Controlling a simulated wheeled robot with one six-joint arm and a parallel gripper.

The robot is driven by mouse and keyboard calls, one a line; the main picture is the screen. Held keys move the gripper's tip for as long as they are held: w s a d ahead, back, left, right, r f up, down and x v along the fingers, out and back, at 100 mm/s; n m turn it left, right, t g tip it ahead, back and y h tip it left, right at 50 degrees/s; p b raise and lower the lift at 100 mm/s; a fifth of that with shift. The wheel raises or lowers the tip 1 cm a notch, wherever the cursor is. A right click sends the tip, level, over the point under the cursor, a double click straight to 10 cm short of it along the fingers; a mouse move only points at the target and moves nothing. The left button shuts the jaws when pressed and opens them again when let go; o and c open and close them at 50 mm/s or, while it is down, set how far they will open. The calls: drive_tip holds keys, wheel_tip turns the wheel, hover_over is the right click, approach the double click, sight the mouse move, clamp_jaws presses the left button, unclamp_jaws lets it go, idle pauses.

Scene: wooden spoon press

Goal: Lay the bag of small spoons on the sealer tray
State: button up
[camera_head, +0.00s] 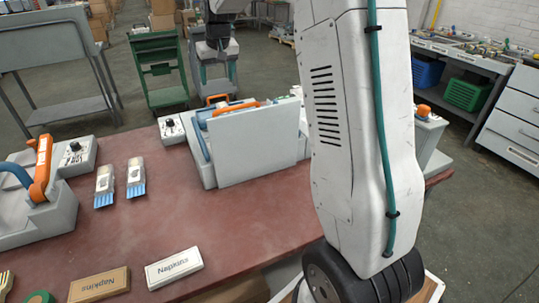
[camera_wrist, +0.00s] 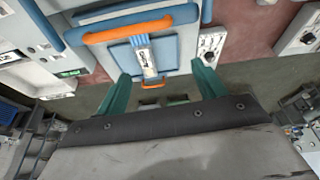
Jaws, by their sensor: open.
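A small clear bag (camera_wrist: 145,57) with a printed white label and blue ends lies on the blue tray pad (camera_wrist: 122,55) of a sealer in the wrist view. Its contents are too small to tell. The sealer's orange handle bar (camera_wrist: 127,31) runs across one end of the bag. My gripper (camera_wrist: 160,70) has its two green fingers spread wide, with nothing held between them. It hovers over the near side of the tray, apart from the bag. In the head view a grey panel hides the tray of the middle sealer (camera_head: 252,145).
Two labelled packs with blue ends, one (camera_head: 104,186) left of the other (camera_head: 136,177), lie on the red table (camera_head: 235,215). Another sealer (camera_head: 40,205) stands at the left.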

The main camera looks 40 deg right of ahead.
drive_tip(key=s+a+r, duration=0.2)
drive_tip(key=s+a, duration=0.2)
drive_tip(key=s, duration=0.4)
drive_tip(key=s+a+r+n+g, duration=0.15)
drive_tip(key=s+a, duration=0.25)
drive_tip(key=s, duration=0.4)
drive_tip(key=s+a+r, duration=0.2)
drive_tip(key=s+a, duration=0.2)
drive_tip(key=s, duration=0.4)
drive_tip(key=s+a+f, duration=0.2)
drive_tip(key=s, duration=0.8)
drive_tip(key=s+a+f+g, duration=0.1)
drive_tip(key=s+a+f, duration=0.1)
drive_tip(key=s, duration=0.7)
drive_tip(key=shift+s+f+n+y, duration=0.35)
drive_tip(key=shift+f+n+y, duration=0.1)
drive_tip(key=shift+f, duration=0.35)
